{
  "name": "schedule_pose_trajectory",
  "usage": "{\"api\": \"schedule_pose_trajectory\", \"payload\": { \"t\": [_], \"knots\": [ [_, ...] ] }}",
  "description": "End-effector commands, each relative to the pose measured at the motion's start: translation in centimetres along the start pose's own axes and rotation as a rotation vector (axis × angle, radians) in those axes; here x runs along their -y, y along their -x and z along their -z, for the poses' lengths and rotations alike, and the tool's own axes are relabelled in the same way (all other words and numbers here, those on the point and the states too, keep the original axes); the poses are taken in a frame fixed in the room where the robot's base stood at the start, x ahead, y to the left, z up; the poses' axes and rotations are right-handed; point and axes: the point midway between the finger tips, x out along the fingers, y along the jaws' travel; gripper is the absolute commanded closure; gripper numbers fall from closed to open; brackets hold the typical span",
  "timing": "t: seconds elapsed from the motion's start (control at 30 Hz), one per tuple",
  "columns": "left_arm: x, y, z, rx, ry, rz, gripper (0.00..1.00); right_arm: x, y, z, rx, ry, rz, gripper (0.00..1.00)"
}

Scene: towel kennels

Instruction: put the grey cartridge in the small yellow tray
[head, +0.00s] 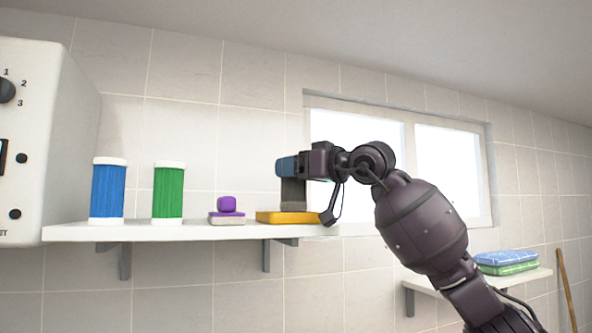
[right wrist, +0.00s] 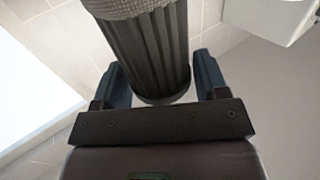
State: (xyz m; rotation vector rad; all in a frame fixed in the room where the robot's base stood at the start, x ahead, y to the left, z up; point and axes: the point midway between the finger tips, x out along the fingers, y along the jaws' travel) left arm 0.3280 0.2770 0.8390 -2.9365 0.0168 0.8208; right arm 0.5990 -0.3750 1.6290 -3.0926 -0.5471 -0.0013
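The grey cartridge (head: 293,193) is a dark, ribbed cylinder standing upright over the small yellow tray (head: 268,217) at the right end of the wall shelf. Its lower end is at the tray in the head view; I cannot tell whether it rests there. My right gripper (head: 286,167) is at the cartridge's upper part and partly hides it. My left gripper is not in view.
The shelf (head: 185,231) also holds a blue spool (head: 107,192), a green spool (head: 168,192) and a purple piece (head: 227,204) on a small purple-and-grey tray (head: 226,219). A white machine (head: 45,130) stands at left. Folded towels (head: 507,262) lie on a lower shelf at right.

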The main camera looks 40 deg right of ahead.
Motion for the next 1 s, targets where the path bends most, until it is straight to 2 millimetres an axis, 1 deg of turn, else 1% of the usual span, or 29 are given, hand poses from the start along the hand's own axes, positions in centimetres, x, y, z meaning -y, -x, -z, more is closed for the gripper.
{"api": "schedule_pose_trajectory", "payload": {
  "t": [0.03,0.1,0.33,0.47,0.57,0.67,1.0],
  "knots": [
    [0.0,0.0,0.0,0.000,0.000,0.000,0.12,0.0,0.0,0.0,0.000,0.000,0.000,0.25],
    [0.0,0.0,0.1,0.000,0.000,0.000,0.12,0.0,0.0,0.1,0.000,0.000,0.000,0.17],
    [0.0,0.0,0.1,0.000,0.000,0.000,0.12,0.0,0.0,0.1,0.000,0.000,0.000,0.17],
    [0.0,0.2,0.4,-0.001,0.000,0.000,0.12,0.0,0.0,0.5,0.000,0.000,0.000,0.17],
    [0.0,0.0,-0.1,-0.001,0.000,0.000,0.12,-0.1,1.0,0.3,0.000,0.003,-0.003,0.17],
    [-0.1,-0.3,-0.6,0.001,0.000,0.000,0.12,-0.1,2.4,0.2,0.000,0.005,-0.004,0.17],
    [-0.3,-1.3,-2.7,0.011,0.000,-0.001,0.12,-0.1,8.2,0.0,0.002,0.003,-0.005,0.17]
  ]
}}
